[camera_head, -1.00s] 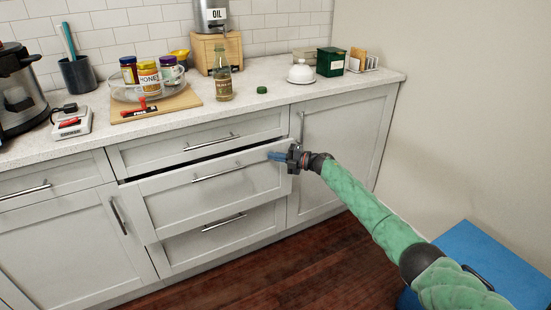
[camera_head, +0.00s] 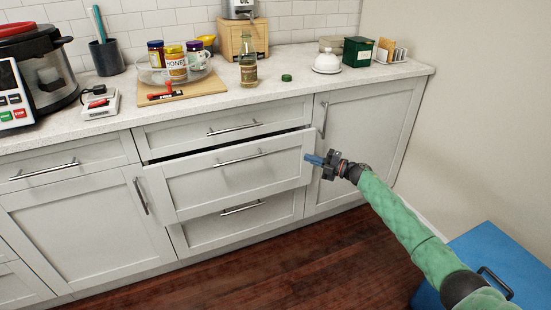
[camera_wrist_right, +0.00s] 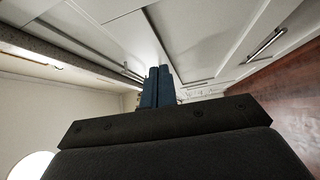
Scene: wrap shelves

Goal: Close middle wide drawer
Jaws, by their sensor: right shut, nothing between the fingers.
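The middle wide drawer (camera_head: 230,182) stands partly open in the head view, its front forward of the drawers above and below, with a dark gap along its top. Its bar handle (camera_head: 238,160) is free. My right gripper (camera_head: 308,159) is at the right end of this drawer front, near its upper corner. Its blue fingers are shut with nothing between them and point left at the front. In the right wrist view the shut fingers (camera_wrist_right: 158,88) are close to the white panels; whether they touch I cannot tell. My left gripper is not in view.
The top drawer (camera_head: 225,126) and bottom drawer (camera_head: 235,219) look shut. A cupboard door (camera_head: 365,140) is to the right. The counter holds a bottle (camera_head: 248,68), jars and a cooker (camera_head: 35,70). A blue box (camera_head: 500,258) stands on the floor at right; the wooden floor ahead is clear.

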